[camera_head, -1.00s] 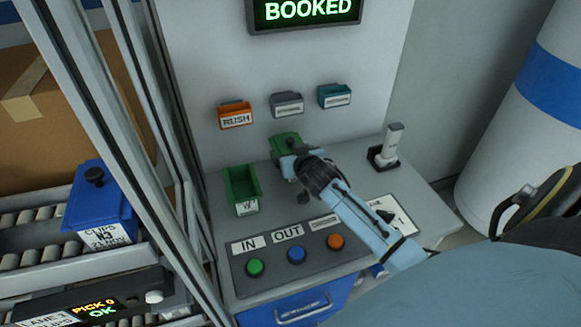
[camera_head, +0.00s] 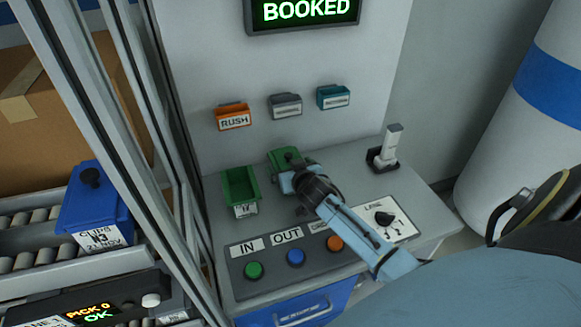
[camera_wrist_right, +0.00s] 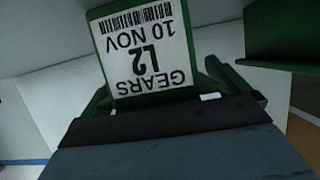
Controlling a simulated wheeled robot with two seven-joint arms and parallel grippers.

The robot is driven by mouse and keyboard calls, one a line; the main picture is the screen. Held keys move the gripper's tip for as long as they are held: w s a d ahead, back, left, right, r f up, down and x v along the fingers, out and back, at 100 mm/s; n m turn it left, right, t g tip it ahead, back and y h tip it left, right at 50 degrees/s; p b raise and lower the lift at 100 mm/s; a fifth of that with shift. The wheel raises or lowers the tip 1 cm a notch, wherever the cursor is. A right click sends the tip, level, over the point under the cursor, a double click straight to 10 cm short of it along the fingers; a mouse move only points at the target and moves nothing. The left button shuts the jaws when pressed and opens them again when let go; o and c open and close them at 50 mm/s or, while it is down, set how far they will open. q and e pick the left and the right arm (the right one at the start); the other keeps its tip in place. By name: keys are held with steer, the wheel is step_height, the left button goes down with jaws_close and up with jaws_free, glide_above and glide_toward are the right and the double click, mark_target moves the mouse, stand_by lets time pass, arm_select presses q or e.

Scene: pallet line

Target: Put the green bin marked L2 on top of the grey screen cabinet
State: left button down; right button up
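The green bin marked L2 (camera_head: 278,159) is at the back of the grey screen cabinet's top (camera_head: 340,180), below the wall pockets. My right gripper (camera_head: 293,172) is shut on it from the front right and hides part of it. In the right wrist view the bin's label (camera_wrist_right: 143,50) reads GEARS L2 10 NOV, upside down, close to the gripper. I cannot tell if its base touches the top. My left gripper is not in view.
Another green bin (camera_head: 240,186) stands just left on the cabinet top. Orange, grey and teal pockets (camera_head: 333,97) hang behind. Buttons (camera_head: 296,257) and a dial (camera_head: 384,218) are in front; a white handheld device (camera_head: 388,148) stands right. A frame post and blue bin (camera_head: 92,210) are left.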

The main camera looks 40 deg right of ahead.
steer(key=shift+s+r, duration=0.2)
steer(key=shift+r, duration=0.05)
steer(key=p+v, duration=0.1)
steer(key=v, duration=1)
steer(key=shift+s, duration=0.3)
steer(key=shift+r, duration=0.1)
